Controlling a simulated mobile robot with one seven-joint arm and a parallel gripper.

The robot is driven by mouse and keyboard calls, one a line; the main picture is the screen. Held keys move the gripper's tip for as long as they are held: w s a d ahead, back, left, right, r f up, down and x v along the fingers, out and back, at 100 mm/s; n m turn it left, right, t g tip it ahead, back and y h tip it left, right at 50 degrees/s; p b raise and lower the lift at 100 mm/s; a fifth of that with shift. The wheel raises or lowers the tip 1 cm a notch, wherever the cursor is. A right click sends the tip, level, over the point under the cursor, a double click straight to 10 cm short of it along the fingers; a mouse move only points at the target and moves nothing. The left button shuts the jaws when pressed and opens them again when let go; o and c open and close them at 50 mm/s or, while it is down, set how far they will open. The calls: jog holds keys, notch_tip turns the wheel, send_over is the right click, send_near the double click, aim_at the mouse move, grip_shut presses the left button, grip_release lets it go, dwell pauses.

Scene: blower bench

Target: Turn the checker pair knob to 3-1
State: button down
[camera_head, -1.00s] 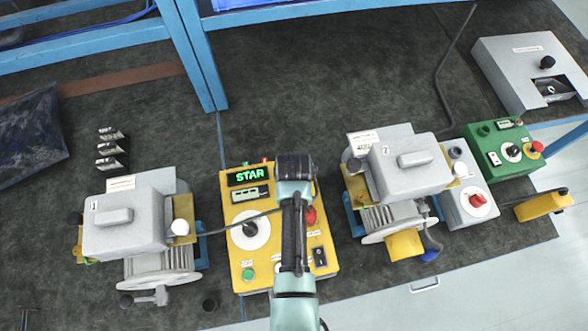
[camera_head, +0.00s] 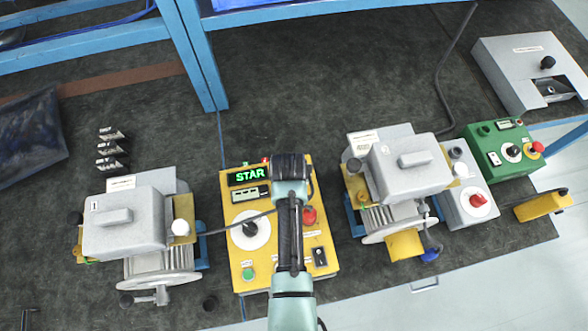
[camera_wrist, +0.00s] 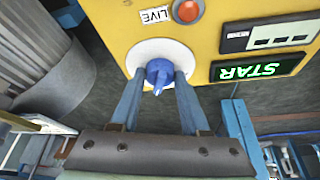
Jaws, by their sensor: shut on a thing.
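The yellow checker box (camera_head: 236,269) lies on the bench, its green display (camera_head: 247,176) reading "STAR". In the wrist view, a blue knob (camera_wrist: 159,72) sits on a white round dial (camera_wrist: 144,52) on the yellow panel, beside the display (camera_wrist: 260,68). My gripper (camera_wrist: 155,86) has a finger on each side of this knob and is shut on it. The knob's pointer faces down in the wrist view; dial marks are not readable. In the head view, my gripper (camera_head: 291,168) hides this knob. A black knob (camera_head: 250,230) on another white dial shows left of my arm.
A grey motor unit (camera_head: 125,230) stands left of the box and another (camera_head: 405,165) stands right. A red button (camera_head: 308,215) is close to my arm. A green box (camera_head: 500,150) is farther right. The bench behind the checker box is mostly clear.

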jog(key=m, duration=0.2)
jog(key=m+h, duration=0.1)
jog(key=shift+w+a+m+h+b, duration=0.1)
jog(key=shift+a+m+h+b, duration=0.1)
jog(key=shift+m+h+b, duration=0.15)
jog(key=shift+m+g+h+b, duration=0.35)
jog(key=shift+m+g+b, duration=0.25)
jog(key=shift+m, duration=0.95)
jog(key=shift+c, duration=2)
grip_release()
jog(key=shift+a+r, duration=0.1)
jog(key=b+v, duration=0.1)
jog(key=v, duration=1.1)
jog(key=shift+s+a+r, duration=0.2)
jog(key=shift+r, duration=0.1)
